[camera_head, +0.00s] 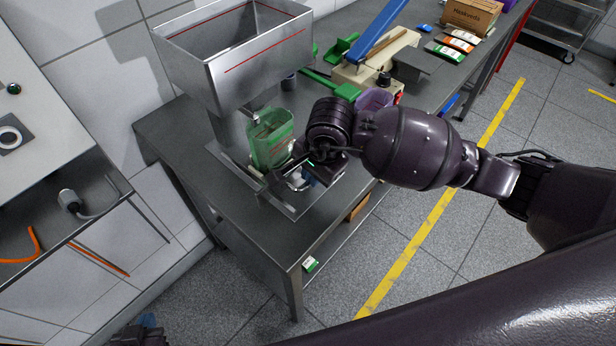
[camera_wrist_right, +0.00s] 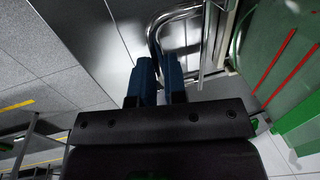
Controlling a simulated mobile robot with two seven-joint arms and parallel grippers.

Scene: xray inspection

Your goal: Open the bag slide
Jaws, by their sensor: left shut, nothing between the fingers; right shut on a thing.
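A bent metal handle (camera_wrist_right: 152,38) shows in the right wrist view between the blue fingertips of my right gripper (camera_wrist_right: 160,80), which is shut on it. I take it to be the handle of the bag slide; the rest of the slide cannot be made out. In the head view my right gripper (camera_head: 302,180) is low beside a translucent green bag (camera_head: 270,138) under the metal hopper (camera_head: 225,70), and its wrist hides much of the grip. The green bag with red lines also fills the right of the wrist view (camera_wrist_right: 285,60). My left gripper (camera_head: 140,330) is shut and empty at the bottom left edge.
The steel table (camera_head: 270,225) runs to the back right. A beige device with a blue arm (camera_head: 378,35), green scoops (camera_head: 342,47), several packets (camera_head: 455,45) and a cardboard box (camera_head: 472,15) stand farther along it. Open floor lies right of the table.

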